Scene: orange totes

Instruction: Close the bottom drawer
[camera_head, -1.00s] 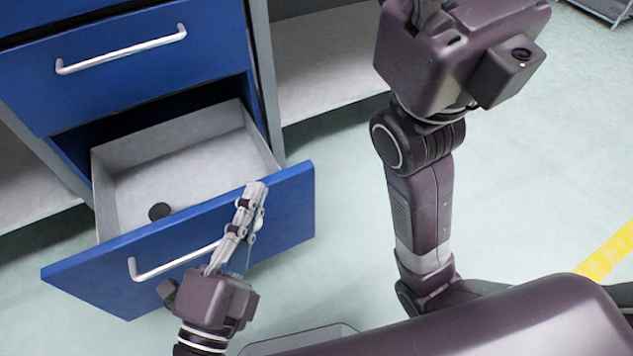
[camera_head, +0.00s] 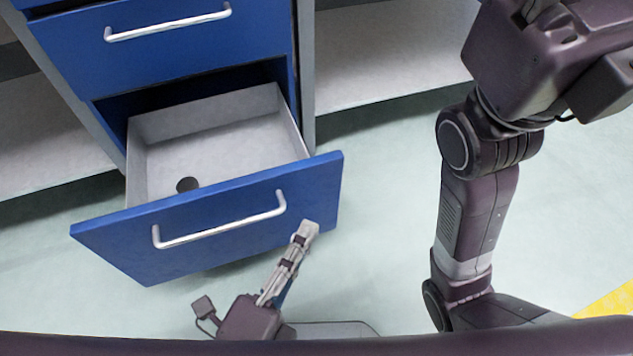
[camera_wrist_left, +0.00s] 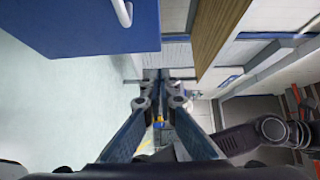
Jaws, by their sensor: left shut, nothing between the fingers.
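The bottom drawer (camera_head: 210,225) has a blue front, a white bar handle (camera_head: 220,222) and a grey inside; it stands pulled out of the blue cabinet. A small dark round thing (camera_head: 187,185) lies on its floor. My left gripper (camera_head: 306,228) is shut and empty, its fingertips over the lower right part of the drawer front in the head view, right of the handle. I cannot tell whether they touch it. In the left wrist view, a blue panel with a handle (camera_wrist_left: 90,25) shows at the upper left, beside the shut fingers (camera_wrist_left: 156,76).
A shut blue drawer (camera_head: 170,45) with a white handle sits above the open one. Pale shelves (camera_head: 390,50) flank the cabinet. Pale green floor (camera_head: 385,210) is clear to the right of the drawer. A yellow floor stripe (camera_head: 612,300) shows at the lower right.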

